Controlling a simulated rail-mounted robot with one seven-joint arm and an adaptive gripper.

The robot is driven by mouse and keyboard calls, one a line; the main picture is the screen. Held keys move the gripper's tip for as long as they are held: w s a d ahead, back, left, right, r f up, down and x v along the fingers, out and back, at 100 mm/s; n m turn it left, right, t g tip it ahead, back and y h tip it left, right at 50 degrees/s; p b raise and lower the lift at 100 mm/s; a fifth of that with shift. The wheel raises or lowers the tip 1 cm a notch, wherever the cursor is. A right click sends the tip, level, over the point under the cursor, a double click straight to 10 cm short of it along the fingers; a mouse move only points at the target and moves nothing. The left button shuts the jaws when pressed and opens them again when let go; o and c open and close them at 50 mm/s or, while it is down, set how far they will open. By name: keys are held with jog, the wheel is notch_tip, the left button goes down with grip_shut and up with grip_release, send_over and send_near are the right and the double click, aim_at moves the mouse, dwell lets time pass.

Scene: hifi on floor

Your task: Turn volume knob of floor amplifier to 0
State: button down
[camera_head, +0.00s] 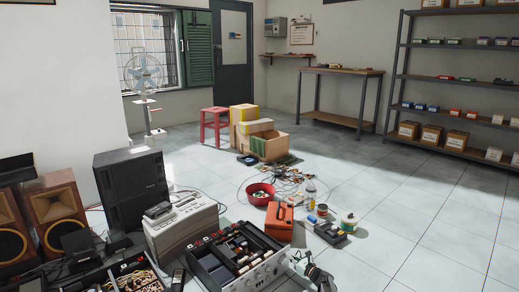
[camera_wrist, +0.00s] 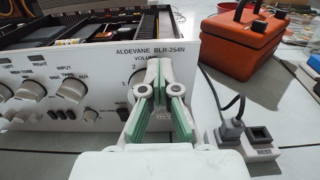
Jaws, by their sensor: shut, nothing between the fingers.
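The floor amplifier (camera_head: 274,266) is open-topped with a silver front panel, at the lower middle of the head view. In the wrist view its front panel (camera_wrist: 40,68) reads "ALDEVANE BLR-254N", with several small knobs at left. The volume knob area lies under the partly covered "VOLUME" label, with a "2" mark visible to its left; the knob is largely hidden behind my fingers, so its setting cannot be read. My gripper (camera_wrist: 158,68) has white fingers with green pads, tips together and empty, in front of that area. Contact cannot be told. My gripper (camera_head: 299,260) also shows beside the amplifier's right end.
An orange toolbox (camera_wrist: 243,45) stands behind and right of the amplifier. A power strip (camera_wrist: 262,142) with plugs and cables lies on the floor at right. A white device (camera_head: 180,228) and black speaker (camera_head: 130,188) stand at left. The tiled floor at right is clear.

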jog(key=shift+s+a+p, duration=0.45)
jog(key=shift+s+a, duration=0.25)
jog(key=shift+a, duration=0.05)
jog(key=shift+s+a+f, duration=0.25)
jog(key=shift+s+a, duration=0.15)
jog(key=shift+a, duration=0.05)
dwell(0.6)
jog(key=shift+s+a+r+p, duration=0.1)
jog(key=shift+r+p, duration=0.25)
jog(key=shift+s, duration=0.1)
jog(key=v, duration=0.6)
jog(key=shift+r, duration=0.1)
